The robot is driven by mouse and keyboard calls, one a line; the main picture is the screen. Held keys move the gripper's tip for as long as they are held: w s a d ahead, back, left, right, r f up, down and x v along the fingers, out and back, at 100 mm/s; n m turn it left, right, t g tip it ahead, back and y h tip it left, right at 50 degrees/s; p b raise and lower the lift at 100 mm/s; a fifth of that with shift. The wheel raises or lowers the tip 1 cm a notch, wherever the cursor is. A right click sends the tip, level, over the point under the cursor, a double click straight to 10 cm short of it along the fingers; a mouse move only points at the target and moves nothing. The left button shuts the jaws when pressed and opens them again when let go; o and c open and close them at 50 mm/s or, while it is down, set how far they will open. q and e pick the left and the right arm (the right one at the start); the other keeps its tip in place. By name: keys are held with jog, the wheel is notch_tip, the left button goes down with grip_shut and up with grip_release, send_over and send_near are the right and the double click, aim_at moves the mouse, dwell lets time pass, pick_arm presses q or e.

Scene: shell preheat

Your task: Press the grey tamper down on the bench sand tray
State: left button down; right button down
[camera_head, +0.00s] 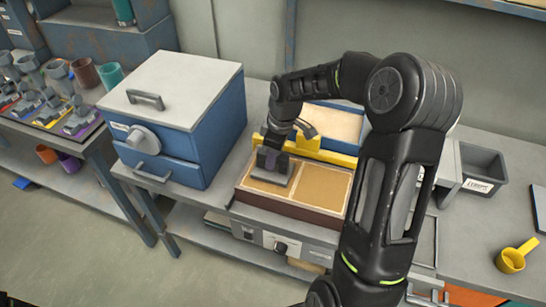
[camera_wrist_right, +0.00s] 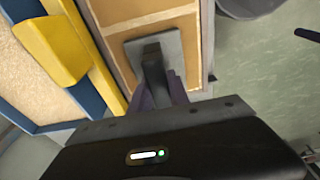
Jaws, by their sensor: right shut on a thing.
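The bench sand tray (camera_head: 290,208) is a reddish-brown frame with two tan sand compartments, mid-bench in the head view. My right gripper (camera_head: 271,153) is over its left compartment, shut on the grey tamper (camera_head: 273,176). The tamper's flat square plate faces down over the sand, near the left end. In the right wrist view the tamper plate (camera_wrist_right: 182,48) lies within the frame of the sand tray (camera_wrist_right: 206,40), and its dark upright handle is between the fingers of my gripper (camera_wrist_right: 158,92). I cannot tell whether the plate touches the sand. My left gripper is out of view.
A blue box with a pale lid (camera_head: 170,85) stands left of the tray. Behind the tray are a yellow bar (camera_head: 310,149) and a blue-framed tray (camera_head: 335,121). A dark grey bin (camera_head: 483,171) and a yellow scoop (camera_head: 512,258) are at right. My right arm hides the tray's right end.

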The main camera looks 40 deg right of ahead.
dwell(0.5)
jog(key=shift+r+p, duration=2.4)
jog(key=shift+r, duration=1.1)
